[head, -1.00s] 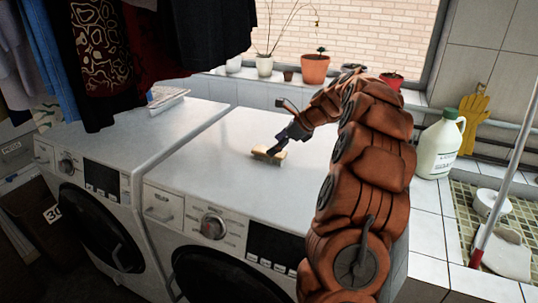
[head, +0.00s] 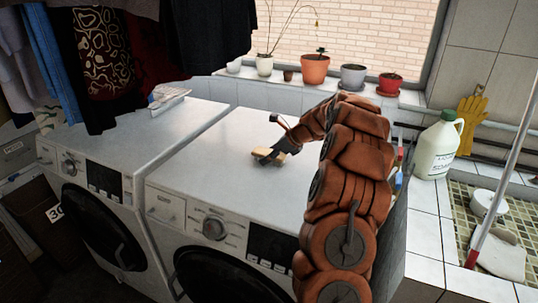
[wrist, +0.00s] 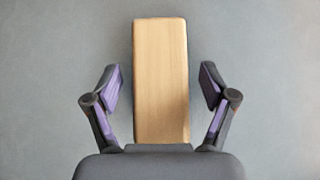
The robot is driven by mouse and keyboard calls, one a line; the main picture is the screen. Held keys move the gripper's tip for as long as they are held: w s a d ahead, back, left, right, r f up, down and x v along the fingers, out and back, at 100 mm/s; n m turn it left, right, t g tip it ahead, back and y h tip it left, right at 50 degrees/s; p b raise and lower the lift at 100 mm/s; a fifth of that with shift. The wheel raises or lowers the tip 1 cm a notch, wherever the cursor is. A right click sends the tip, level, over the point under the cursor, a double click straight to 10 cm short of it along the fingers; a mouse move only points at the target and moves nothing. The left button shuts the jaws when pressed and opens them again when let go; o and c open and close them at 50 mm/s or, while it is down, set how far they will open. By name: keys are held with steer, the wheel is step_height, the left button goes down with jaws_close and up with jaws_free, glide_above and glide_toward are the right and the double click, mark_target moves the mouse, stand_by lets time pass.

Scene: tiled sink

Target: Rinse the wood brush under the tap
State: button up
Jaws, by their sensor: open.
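The wood brush (head: 275,155) lies on top of the right-hand washing machine. In the wrist view its plain wooden back (wrist: 161,75) faces the camera, long side running away from the palm; any bristles are hidden. My gripper (head: 271,154) is down at the brush. In the wrist view my gripper (wrist: 160,88) is open, with one finger on each side of the brush and a gap on both sides. The tap is not in view. The tiled sink (head: 460,215) is at the right edge of the head view.
A white jug with a green cap (head: 438,148) stands on the tiled ledge by the sink. A white bowl (head: 490,203) and a red-and-white pole (head: 478,245) are at the sink. Potted plants (head: 315,69) line the windowsill. The machine top (head: 210,150) is otherwise clear.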

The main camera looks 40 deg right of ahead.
mark_target(263, 150)
steer(key=shift+c, duration=0.3)
steer(key=c, duration=1.4)
steer(key=shift+o, duration=0.2)
steer(key=shift+w, duration=0.1)
steer(key=shift+r+b, duration=0.75)
steer(key=shift+r, duration=1)
steer(key=s+b, duration=0.1)
steer(key=s, duration=0.4)
steer(key=s+r+b, duration=0.1)
steer(key=s, duration=0.4)
steer(key=s+b, duration=0.2)
steer(key=s, duration=0.4)
steer(key=shift+d+r, duration=0.2)
steer(key=shift+d, duration=0.15)
